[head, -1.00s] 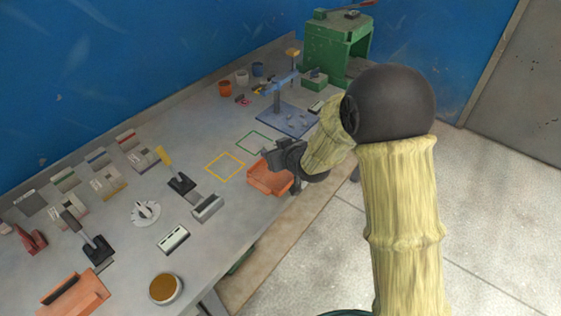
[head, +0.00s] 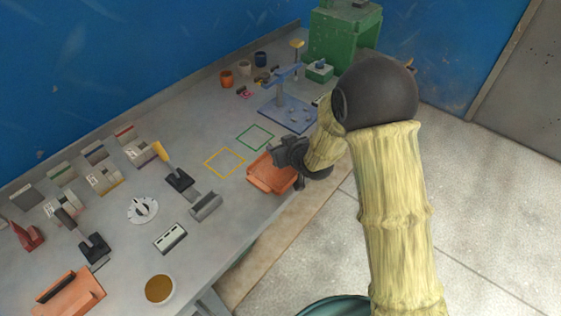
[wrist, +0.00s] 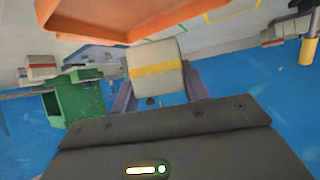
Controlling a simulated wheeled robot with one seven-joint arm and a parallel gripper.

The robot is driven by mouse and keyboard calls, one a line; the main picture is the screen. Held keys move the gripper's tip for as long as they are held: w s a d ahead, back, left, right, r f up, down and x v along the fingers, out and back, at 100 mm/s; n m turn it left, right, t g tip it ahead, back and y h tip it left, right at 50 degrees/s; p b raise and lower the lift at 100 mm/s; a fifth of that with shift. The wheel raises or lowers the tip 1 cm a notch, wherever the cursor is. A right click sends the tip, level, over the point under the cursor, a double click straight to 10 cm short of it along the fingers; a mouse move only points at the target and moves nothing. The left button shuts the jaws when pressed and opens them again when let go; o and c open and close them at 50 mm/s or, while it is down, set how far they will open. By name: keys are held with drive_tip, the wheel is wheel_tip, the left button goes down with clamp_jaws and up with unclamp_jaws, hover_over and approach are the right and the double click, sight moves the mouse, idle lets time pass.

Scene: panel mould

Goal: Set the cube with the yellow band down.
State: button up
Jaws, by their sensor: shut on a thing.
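The cube with the yellow band (wrist: 155,70) is pale with a yellow stripe across it, seen in the wrist view. My gripper (wrist: 160,84) is shut on it, with a purple finger at each side. In the head view my gripper (head: 277,153) is over the far edge of the orange tray (head: 268,178), near the table's front edge. The cube cannot be made out there. The wrist view shows the orange tray (wrist: 135,25) close to the cube; I cannot tell whether they touch.
A yellow outline (head: 225,162) and a green outline (head: 255,137) mark bare tabletop left of and beyond my gripper. A blue stand (head: 288,115) and a green machine (head: 335,42) are farther back. Levers, a dial (head: 142,208) and several blocks fill the left.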

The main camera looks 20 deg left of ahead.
drive_tip(key=shift+w+f, duration=0.15)
drive_tip(key=shift+f, duration=0.9)
drive_tip(key=shift+f, duration=0.1)
drive_tip(key=shift+f+p, duration=0.35)
drive_tip(key=shift+f, duration=1.65)
drive_tip(key=o, duration=1.1)
drive_tip(key=shift+f, duration=0.1)
drive_tip(key=shift+o, duration=0.7)
drive_tip(key=shift+w+d, duration=0.1)
